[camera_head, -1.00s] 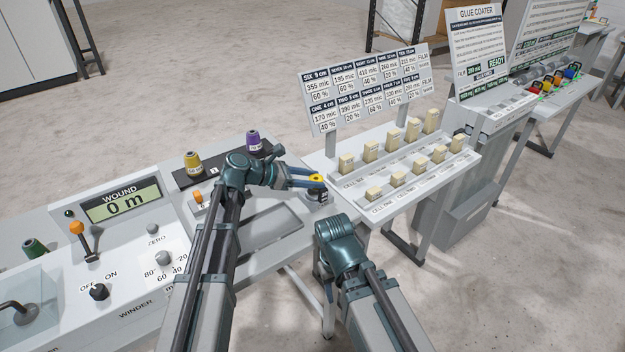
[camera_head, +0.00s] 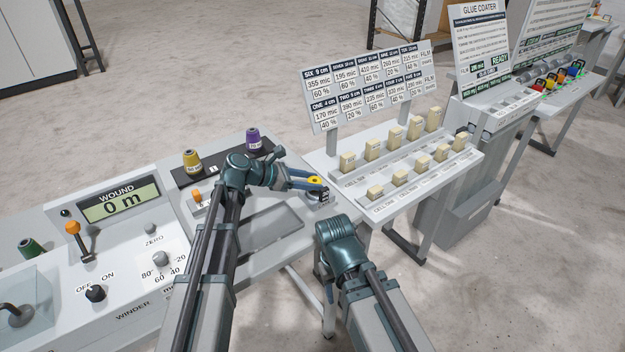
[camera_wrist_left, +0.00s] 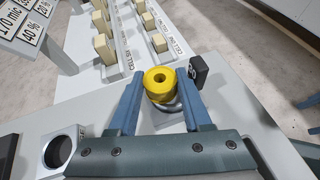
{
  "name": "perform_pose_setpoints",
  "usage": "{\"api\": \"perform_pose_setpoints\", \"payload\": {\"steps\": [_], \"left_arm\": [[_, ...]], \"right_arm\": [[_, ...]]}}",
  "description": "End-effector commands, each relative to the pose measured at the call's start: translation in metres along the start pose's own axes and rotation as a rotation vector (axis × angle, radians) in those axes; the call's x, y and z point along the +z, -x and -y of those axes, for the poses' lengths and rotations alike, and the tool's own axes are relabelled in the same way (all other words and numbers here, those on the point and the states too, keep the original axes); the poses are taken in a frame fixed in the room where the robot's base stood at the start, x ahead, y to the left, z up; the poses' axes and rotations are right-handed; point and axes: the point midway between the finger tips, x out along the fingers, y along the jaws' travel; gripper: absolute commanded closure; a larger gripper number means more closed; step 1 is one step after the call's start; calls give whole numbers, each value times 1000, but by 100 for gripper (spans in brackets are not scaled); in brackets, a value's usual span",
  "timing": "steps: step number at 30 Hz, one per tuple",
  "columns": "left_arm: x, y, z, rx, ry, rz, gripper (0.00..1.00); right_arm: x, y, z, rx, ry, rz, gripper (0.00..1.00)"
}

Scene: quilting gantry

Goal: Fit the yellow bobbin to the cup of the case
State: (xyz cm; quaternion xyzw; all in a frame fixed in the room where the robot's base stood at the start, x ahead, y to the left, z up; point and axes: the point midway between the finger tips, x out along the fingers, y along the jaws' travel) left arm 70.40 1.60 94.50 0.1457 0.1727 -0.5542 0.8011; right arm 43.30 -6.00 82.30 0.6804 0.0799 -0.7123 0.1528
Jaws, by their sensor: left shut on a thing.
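My left gripper (camera_head: 314,184) is shut on the yellow bobbin (camera_wrist_left: 160,78), a short ring with a hole in its top. The bobbin also shows in the head view (camera_head: 316,181). A grey metal cup (camera_wrist_left: 173,106) shows just under the bobbin in the left wrist view, partly hidden by it. The cup is also partly visible in the head view (camera_head: 319,198). I cannot tell whether the bobbin touches the cup or is seated in it. My right arm is at the lower middle, but its fingers do not show.
A small black block (camera_wrist_left: 199,71) stands beside the cup. Yellow (camera_head: 192,162) and purple (camera_head: 253,140) thread cones stand on a dark strip to the left. A rack of cream blocks (camera_head: 372,149) stands to the right. The winder panel (camera_head: 119,202) is at the left.

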Motion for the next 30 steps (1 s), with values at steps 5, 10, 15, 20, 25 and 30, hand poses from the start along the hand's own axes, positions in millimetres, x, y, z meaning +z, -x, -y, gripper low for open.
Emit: {"api": "perform_pose_setpoints", "payload": {"steps": [5,10,15,20,25,30], "left_arm": [[-3,-2,2,-2,3,2,100],[-6,-4,2,-2,4,3,100],[-10,-6,3,-3,5,3,100],[-14,-7,3,-4,4,1,100],[-18,-10,4,-7,4,-1,100],[-22,-12,6,-9,4,-1,100]], "right_arm": [[0,-5,0,0,0,0,50],[0,-8,1,0,0,0,50],[0,-12,1,0,0,0,50],[-1,-15,2,0,0,0,50],[-1,-20,2,0,0,0,50],[-1,-24,2,0,0,0,50]]}}
